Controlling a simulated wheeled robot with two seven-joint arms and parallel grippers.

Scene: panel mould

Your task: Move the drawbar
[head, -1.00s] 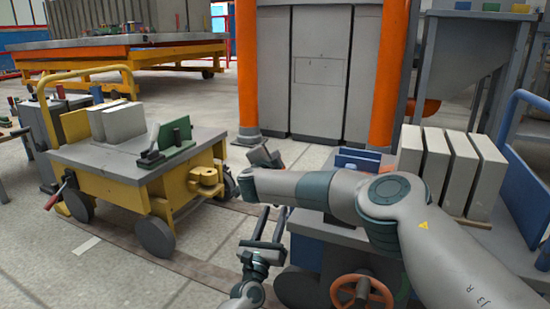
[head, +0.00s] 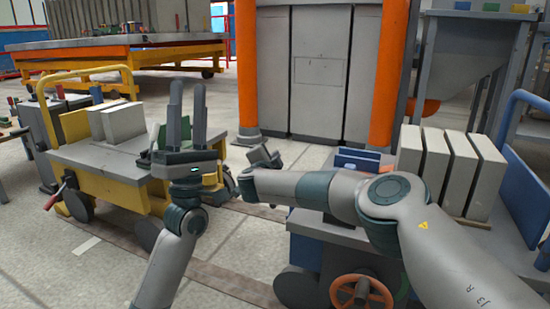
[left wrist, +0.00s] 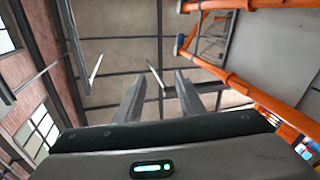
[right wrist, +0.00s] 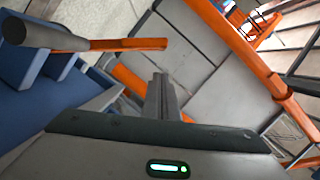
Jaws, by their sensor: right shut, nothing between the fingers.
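I cannot make out a drawbar for certain in any view. The yellow cart (head: 120,188) stands at the left in the head view, and its front coupling end is mostly hidden behind my left gripper (head: 187,92). This gripper points up, open and empty; its two separated fingers also show in the left wrist view (left wrist: 158,82). My right gripper (head: 262,157) is beyond my right forearm, between the yellow cart and the blue cart (head: 318,228). Its fingers are together with nothing between them in the right wrist view (right wrist: 162,82).
Pale blocks (head: 460,180) stand on the blue cart, which has an orange handwheel (head: 362,293). A grey cabinet (head: 320,70) stands behind, between orange posts (head: 246,65). A grey-and-orange bar (right wrist: 105,44) shows beside blue panels. Floor (head: 235,270) between the carts is clear.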

